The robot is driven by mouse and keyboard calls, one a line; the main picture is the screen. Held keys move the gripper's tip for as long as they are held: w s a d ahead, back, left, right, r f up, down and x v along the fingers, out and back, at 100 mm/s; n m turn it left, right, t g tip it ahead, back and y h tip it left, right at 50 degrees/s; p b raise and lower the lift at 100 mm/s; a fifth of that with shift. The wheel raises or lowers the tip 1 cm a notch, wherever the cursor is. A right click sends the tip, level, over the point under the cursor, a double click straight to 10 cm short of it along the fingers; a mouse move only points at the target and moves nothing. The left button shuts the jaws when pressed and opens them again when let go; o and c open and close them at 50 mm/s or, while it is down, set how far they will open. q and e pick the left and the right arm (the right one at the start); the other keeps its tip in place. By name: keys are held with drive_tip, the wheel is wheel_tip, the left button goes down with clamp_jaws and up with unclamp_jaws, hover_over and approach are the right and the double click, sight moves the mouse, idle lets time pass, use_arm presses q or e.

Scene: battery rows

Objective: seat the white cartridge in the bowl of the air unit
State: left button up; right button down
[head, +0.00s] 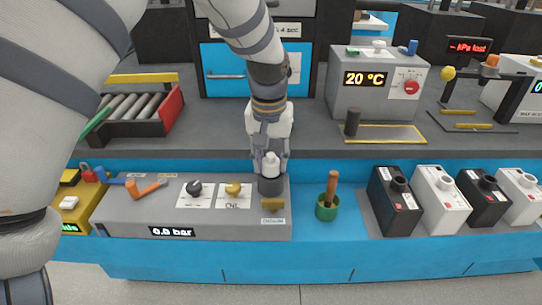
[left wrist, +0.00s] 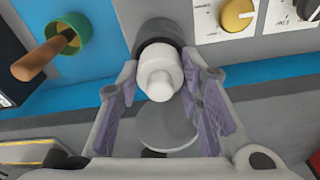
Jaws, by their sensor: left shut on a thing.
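The white cartridge (head: 270,163) is upright at the mouth of the dark grey bowl (head: 270,186), at the right end of the grey air unit (head: 140,212). My left gripper (head: 270,158) comes down from above and is shut on the cartridge. In the left wrist view the cartridge (left wrist: 160,72) stands between the two purple-padded fingers (left wrist: 160,88), in line with the bowl (left wrist: 158,31). Its lower end is hidden at the bowl's rim, so I cannot tell how deep it sits. The unit's display reads 0.0 bar. My right gripper is out of view.
A green cup with a wooden-handled tool (head: 327,203) stands right of the unit. Several black and white batteries (head: 440,198) stand further right. Two knobs, a yellow one (head: 233,189) and a black one, and an orange lever (head: 146,188) are left of the bowl.

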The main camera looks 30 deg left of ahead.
sight(269, 165)
use_arm(q)
drive_tip(key=shift+f, duration=0.5)
drive_tip(key=o, duration=1.2)
drive_tip(key=shift+r, duration=0.1)
drive_tip(key=r, duration=0.4)
drive_tip(key=s+r, duration=0.1)
drive_tip(key=r, duration=0.6)
drive_tip(key=shift+s+d+r, duration=0.2)
drive_tip(key=shift+d+r, duration=0.05)
drive_tip(key=shift+r, duration=0.15)
